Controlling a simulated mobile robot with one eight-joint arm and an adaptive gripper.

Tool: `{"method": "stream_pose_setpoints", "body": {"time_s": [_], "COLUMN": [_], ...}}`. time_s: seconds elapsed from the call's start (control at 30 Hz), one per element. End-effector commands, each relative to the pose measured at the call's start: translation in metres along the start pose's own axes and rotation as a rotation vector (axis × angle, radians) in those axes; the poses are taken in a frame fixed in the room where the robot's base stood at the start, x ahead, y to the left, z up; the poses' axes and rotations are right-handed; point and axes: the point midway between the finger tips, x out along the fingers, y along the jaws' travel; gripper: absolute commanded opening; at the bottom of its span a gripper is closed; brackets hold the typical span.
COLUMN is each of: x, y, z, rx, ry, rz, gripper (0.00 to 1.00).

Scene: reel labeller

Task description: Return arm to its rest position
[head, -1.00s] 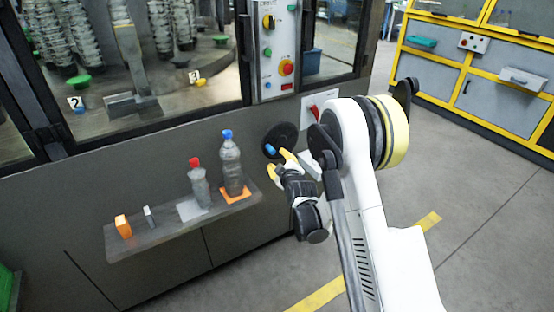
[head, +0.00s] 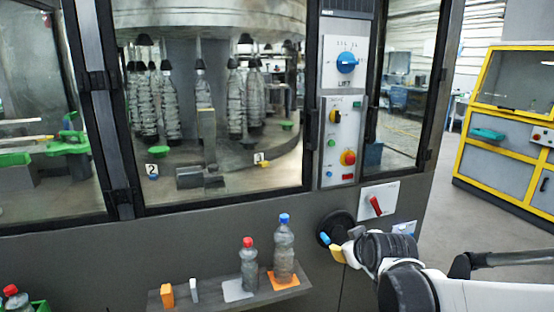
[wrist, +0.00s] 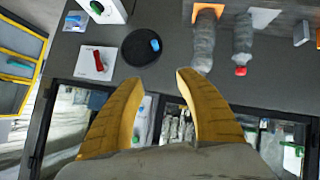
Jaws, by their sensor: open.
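My gripper (head: 338,252) has yellow fingers and sits at the lower right of the head view, by the black round disc (head: 345,219) with a blue knob (head: 325,239) on the machine front. In the upside-down wrist view the two fingers of my gripper (wrist: 158,77) are spread with nothing between them. The disc (wrist: 136,53) and its blue knob (wrist: 155,45) lie beyond the fingertips there, apart from them in the picture. My white arm reaches in from the lower right corner of the head view and hides part of the gripper.
A red switch (head: 376,206) and a control panel (head: 341,140) are near the disc. Open floor lies at right.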

Motion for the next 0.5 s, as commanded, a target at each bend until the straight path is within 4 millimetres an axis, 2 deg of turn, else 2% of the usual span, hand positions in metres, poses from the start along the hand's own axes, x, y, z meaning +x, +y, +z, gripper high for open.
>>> {"method": "stream_pose_setpoints", "body": {"time_s": [0.03,0.1,0.3,0.4,0.5], "x": [-0.025,-0.056,-0.137,-0.168,-0.19], "y": [-0.005,-0.011,-0.035,-0.047,-0.057], "z": [0.007,0.019,0.069,0.097,0.12], "rx": [0.036,0.09,0.245,0.315,0.369], "ry": [-0.027,-0.069,-0.192,-0.249,-0.293], "rz": [-0.01,-0.022,-0.042,-0.042,-0.039], "gripper": [0.42,0.42,0.42,0.42,0.42]}}
